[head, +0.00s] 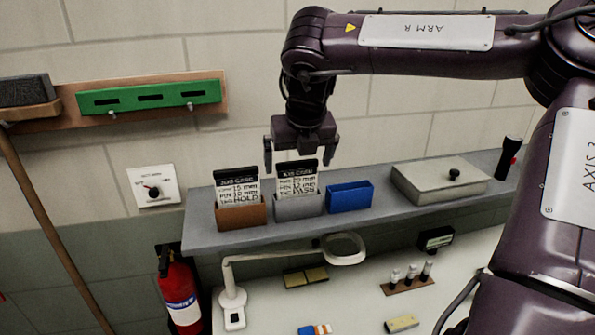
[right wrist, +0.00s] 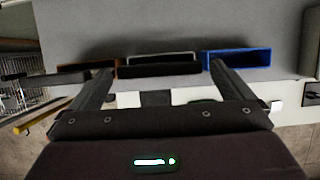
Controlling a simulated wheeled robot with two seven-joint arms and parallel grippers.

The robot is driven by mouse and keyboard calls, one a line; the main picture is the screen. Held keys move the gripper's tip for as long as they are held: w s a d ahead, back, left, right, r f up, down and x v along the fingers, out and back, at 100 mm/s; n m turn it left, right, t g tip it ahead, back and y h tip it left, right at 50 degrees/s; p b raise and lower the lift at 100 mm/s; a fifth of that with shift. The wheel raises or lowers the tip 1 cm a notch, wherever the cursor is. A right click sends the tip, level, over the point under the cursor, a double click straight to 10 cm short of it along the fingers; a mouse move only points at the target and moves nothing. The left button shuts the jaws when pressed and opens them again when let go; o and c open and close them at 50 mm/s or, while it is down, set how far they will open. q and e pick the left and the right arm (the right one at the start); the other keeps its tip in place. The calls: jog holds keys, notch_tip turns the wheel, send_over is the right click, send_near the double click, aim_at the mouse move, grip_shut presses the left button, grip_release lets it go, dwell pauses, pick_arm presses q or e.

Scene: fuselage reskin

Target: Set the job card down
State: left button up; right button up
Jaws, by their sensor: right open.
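One job card (head: 297,182) with a black header and a line reading PASS stands upright in the grey holder (head: 298,207) on the shelf. My right gripper (head: 299,158) is open just above it, with one finger to each side of the card's top. In the right wrist view the open fingers (right wrist: 160,88) frame the card's dark top edge (right wrist: 158,71), and I see no contact. Another job card (head: 238,187), marked HOLD, stands in the brown holder (head: 242,215) to the left. The blue holder (head: 349,195) to the right looks empty. My left gripper is not in view.
The grey shelf (head: 205,232) also carries a metal box (head: 438,182) and a flashlight (head: 508,155) at the right. A magnifier lamp (head: 343,250) stands on the bench below. A fire extinguisher (head: 179,291) is at the lower left.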

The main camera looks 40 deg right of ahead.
jog(key=b+v, duration=0.1)
jog(key=v, duration=0.8)
